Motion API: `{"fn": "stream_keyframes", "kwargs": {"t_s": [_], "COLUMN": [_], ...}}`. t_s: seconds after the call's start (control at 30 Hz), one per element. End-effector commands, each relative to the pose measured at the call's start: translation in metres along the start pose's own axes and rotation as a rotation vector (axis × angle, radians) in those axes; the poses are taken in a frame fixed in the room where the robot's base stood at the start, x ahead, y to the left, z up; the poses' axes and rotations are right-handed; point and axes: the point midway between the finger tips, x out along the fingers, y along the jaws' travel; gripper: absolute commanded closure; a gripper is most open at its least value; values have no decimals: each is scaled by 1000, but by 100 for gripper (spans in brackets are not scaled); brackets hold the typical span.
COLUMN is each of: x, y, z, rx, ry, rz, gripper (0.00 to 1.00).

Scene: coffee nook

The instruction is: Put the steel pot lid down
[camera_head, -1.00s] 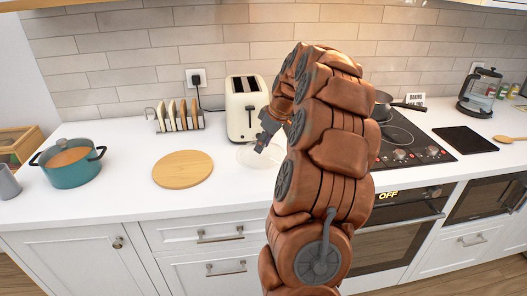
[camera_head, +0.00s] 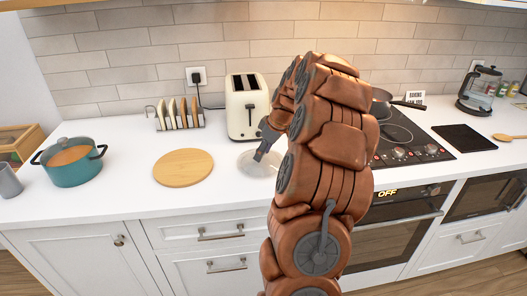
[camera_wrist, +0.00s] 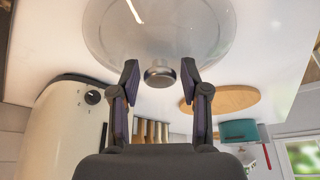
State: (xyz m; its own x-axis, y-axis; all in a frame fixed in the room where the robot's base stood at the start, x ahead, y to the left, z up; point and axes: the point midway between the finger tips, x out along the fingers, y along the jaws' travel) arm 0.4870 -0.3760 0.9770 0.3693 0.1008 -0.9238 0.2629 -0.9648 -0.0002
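The pot lid (camera_head: 252,168), a clear glass disc with a pale rim, lies on the white counter in front of the toaster. Its right part is hidden behind my arm in the head view. In the wrist view the lid (camera_wrist: 190,40) fills the top, with its round steel knob (camera_wrist: 159,75) toward my gripper. My gripper (camera_wrist: 159,68) has one finger on each side of the knob, with a small gap showing on both sides. The fingers look open. In the head view my gripper (camera_head: 260,155) is just over the lid.
A cream toaster (camera_head: 247,107) stands close behind the lid. A round wooden board (camera_head: 183,168) lies to the left, with a toast rack (camera_head: 180,122) behind it. A teal pot (camera_head: 75,170) stands farther left. The cooktop (camera_head: 410,135) is to the right.

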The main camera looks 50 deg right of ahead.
Motion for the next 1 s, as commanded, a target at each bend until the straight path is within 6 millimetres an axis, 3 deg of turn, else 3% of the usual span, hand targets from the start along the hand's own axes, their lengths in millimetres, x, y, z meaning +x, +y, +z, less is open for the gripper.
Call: {"fn": "stream_keyframes", "kwargs": {"t_s": [0.1,0.53,1.0], "x": [0,-7,-87], "y": [0,1,2], "z": [0,-2,-2], "rx": [0,-1,0], "ry": [0,1,3], "rz": [0,2,6], "gripper": [42,42,42]}}
